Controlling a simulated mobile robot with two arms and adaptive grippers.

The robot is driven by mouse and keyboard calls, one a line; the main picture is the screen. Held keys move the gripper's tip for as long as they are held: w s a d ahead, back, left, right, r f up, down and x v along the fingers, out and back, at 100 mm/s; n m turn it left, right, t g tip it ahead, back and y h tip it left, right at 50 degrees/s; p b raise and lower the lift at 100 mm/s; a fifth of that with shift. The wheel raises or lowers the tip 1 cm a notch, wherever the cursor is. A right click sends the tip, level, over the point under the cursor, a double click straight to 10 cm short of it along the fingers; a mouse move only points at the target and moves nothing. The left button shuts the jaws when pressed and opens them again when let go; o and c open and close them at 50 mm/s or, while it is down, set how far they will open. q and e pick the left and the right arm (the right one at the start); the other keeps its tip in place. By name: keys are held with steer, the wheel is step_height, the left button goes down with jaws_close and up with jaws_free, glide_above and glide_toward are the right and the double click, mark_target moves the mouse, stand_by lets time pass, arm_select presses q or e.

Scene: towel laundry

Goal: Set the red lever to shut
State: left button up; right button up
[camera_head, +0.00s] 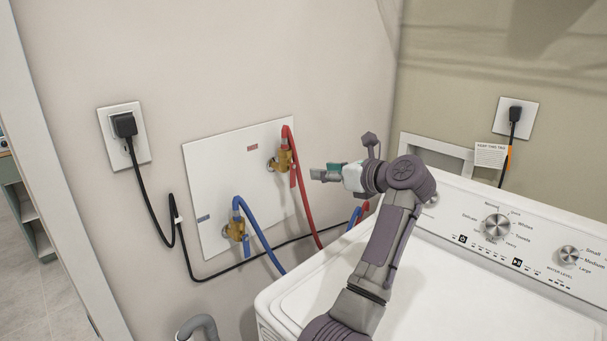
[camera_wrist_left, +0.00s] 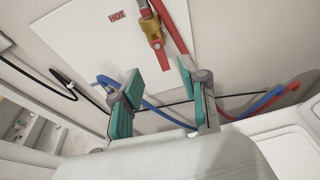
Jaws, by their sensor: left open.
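The red lever (camera_head: 293,178) hangs straight down below the brass valve (camera_head: 284,160) with the red hose, on the white wall panel. In the left wrist view the red lever (camera_wrist_left: 161,57) points down toward the space between my fingers, below the brass valve (camera_wrist_left: 150,28). My left gripper (camera_head: 318,174) is open and empty, to the right of the lever and apart from it. In the left wrist view its two teal fingers (camera_wrist_left: 158,92) are spread wide, with nothing between them at the tips. My right gripper is not in view.
A red hose (camera_head: 305,200) runs down beside the lever. A second brass valve (camera_head: 235,230) with a blue lever (camera_head: 246,245) and blue hose (camera_head: 262,240) is lower left. The white washer (camera_head: 285,300) stands below my arm. A black cord (camera_head: 215,275) crosses the wall.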

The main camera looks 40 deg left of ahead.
mark_target(294, 178)
arm_select(q)
steer(key=shift+n+g+h, duration=0.3)
steer(key=shift+n+h, duration=0.1)
steer(key=shift+h, duration=0.2)
steer(key=p+x, duration=0.1)
steer(key=x, duration=0.3)
steer(key=p+x, duration=0.2)
steer(key=x, duration=0.2)
steer(key=p+x, duration=0.1)
steer(key=x, duration=0.3)
steer(key=shift+d+f, duration=0.1)
steer(key=shift+f, duration=0.35)
steer(key=shift+a+f, duration=0.3)
steer(key=shift+a, duration=0.15)
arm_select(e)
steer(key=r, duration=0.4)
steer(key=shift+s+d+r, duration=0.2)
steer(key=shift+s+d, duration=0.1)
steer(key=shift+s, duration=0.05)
arm_select(q)
jaws_close()
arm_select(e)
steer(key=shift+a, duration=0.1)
